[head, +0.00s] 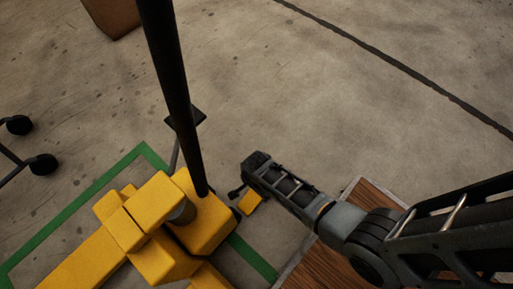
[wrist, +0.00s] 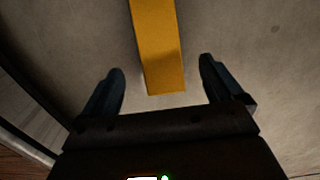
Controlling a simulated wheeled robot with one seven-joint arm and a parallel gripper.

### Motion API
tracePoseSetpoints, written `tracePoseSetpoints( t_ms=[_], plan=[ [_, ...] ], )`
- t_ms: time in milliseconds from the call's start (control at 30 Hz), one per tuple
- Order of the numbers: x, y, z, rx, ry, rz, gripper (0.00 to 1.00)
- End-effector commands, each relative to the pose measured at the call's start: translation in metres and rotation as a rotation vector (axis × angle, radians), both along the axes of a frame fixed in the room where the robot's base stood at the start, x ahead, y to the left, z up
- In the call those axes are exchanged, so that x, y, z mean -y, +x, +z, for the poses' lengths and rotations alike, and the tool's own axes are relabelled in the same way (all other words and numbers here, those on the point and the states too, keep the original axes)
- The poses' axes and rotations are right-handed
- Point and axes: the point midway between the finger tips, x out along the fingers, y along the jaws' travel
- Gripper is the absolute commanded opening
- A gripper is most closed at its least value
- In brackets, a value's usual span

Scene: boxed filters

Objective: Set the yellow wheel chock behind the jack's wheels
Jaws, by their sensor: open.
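The yellow wheel chock (head: 249,203) is a small block on the concrete floor, just right of the yellow jack (head: 205,218). My gripper (head: 240,194) is right at the chock in the head view and hides part of it. In the wrist view the chock (wrist: 160,50) is a yellow bar running off the top edge, its near end between the two fingers. My gripper (wrist: 161,78) is open there, with a gap on both sides of the chock. The jack's black handle (head: 170,90) rises from its body. I cannot make out the jack's wheels.
Green floor tape (head: 75,209) runs around the jack. A wooden-topped surface with a pale edge (head: 318,235) lies under my arm. Black casters (head: 42,164) stand at the left, and a brown box (head: 112,17) at the top. The floor at upper right is clear.

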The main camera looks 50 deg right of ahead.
Motion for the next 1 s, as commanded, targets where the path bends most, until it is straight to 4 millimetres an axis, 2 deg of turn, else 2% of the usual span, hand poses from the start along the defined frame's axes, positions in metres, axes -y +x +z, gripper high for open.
tracePoseSetpoints(
  t_ms=[33,100,300,1000],
  plan=[
    [-0.001,0.000,0.017,0.001,0.001,0.000,0.94],
    [-0.001,0.000,0.028,0.001,0.000,-0.001,0.94],
    [-0.001,0.000,0.048,0.000,0.000,0.001,0.94],
    [0.000,0.000,0.052,-0.001,0.000,0.000,0.94]
  ],
)
